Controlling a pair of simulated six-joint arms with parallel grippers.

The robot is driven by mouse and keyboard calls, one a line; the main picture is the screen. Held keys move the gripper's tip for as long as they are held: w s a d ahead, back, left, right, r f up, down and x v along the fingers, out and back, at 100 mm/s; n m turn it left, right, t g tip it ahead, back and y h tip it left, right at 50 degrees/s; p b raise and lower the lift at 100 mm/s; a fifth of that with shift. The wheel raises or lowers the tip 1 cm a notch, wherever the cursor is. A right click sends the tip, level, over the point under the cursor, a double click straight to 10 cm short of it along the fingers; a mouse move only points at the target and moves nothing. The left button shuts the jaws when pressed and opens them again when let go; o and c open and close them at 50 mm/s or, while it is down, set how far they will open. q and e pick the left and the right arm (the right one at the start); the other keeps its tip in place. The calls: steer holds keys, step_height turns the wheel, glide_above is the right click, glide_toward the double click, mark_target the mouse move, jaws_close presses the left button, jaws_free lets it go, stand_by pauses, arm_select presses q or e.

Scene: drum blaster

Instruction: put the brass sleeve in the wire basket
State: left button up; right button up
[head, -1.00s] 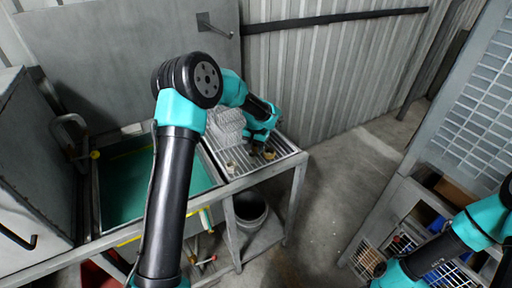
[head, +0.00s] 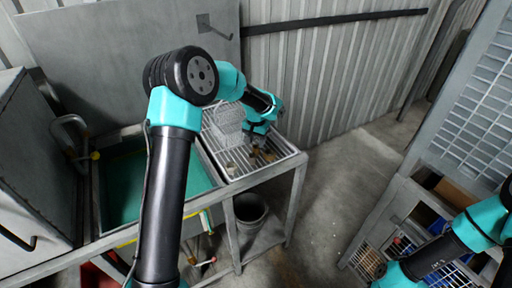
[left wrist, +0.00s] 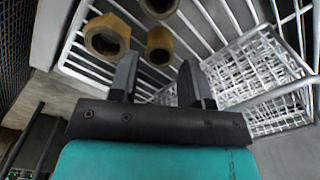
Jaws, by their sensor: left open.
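Three brass-coloured pieces lie on the slatted rack in the left wrist view: a hollow one (left wrist: 107,35) at upper left showing a dark bore, a second (left wrist: 160,46) beside it, and a third (left wrist: 160,6) cut by the top edge. I cannot tell which is the brass sleeve. The white wire basket (head: 228,122) stands behind, and also shows at right in the left wrist view (left wrist: 270,88). My left gripper (left wrist: 157,80) is open and empty, near the pieces. My right gripper is out of view.
The slatted rack (head: 284,167) sits beside a green-floored basin (head: 128,188). A bucket (head: 250,208) is on the shelf below. A corrugated wall (head: 320,85) stands close behind. A shelf unit (head: 392,200) is at right, with open floor between.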

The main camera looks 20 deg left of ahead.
arm_select(q)
step_height(320, 180, up, 8)
steer(key=shift+o, duration=0.2)
stand_by(0.8)
step_height(320, 180, up, 5)
steer(key=m, duration=1.3)
glide_above(256, 146)
steer(key=shift+f, duration=0.15)
step_height(256, 146, down, 11)
steer(key=shift+f, duration=0.5)
steer(key=shift+f, duration=0.1)
